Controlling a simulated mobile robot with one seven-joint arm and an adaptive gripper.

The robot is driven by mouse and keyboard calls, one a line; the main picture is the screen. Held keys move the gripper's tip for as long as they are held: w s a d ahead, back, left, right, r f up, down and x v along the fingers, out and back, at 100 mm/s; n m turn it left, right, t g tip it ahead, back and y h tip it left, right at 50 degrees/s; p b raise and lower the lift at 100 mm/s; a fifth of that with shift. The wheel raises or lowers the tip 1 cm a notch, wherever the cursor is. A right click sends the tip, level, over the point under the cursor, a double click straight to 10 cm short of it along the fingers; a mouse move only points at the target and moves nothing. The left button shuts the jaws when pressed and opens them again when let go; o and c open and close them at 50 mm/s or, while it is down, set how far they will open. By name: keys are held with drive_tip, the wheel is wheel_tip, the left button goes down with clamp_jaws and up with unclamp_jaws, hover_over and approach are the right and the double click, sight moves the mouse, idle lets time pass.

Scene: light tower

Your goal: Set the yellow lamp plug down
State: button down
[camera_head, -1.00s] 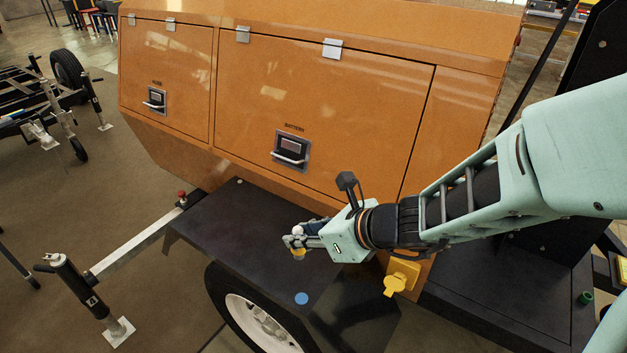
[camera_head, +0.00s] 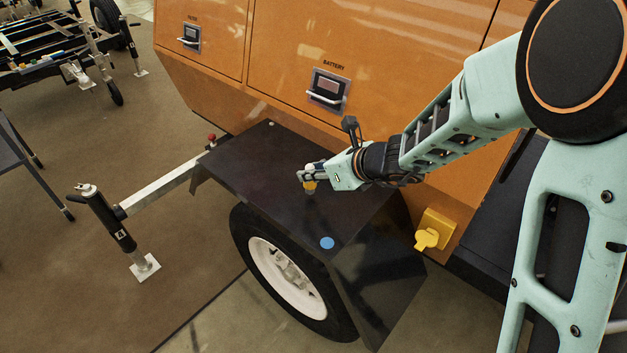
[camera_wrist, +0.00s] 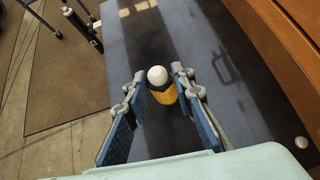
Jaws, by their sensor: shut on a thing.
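The yellow lamp plug (camera_head: 310,186) is a small yellow piece with a white rounded top. My gripper (camera_head: 306,177) is shut on it over the black fender top (camera_head: 250,165).
A blue disc (camera_head: 327,243) lies near the fender's front edge. A yellow socket with a flap (camera_head: 430,233) is at the right. The orange cabinet wall (camera_head: 290,85) rises behind the fender. The fender's left part is mostly clear.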

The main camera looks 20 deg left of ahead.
drive_tip(key=shift+f, duration=0.75)
drive_tip(key=shift+f+b, duration=0.15)
drive_tip(key=shift+b, duration=0.3)
drive_tip(key=c, duration=1.7)
unclamp_jaws()
drive_tip(key=shift+o, duration=0.2)
drive_tip(key=shift+r, duration=0.2)
drive_tip(key=shift+d+r+p, duration=0.25)
drive_tip(key=shift+r+p, duration=0.05)
drive_tip(key=shift+p, duration=0.1)
drive_tip(key=p+v, duration=0.3)
drive_tip(key=v, duration=0.8)
drive_tip(key=shift+s, duration=0.25)
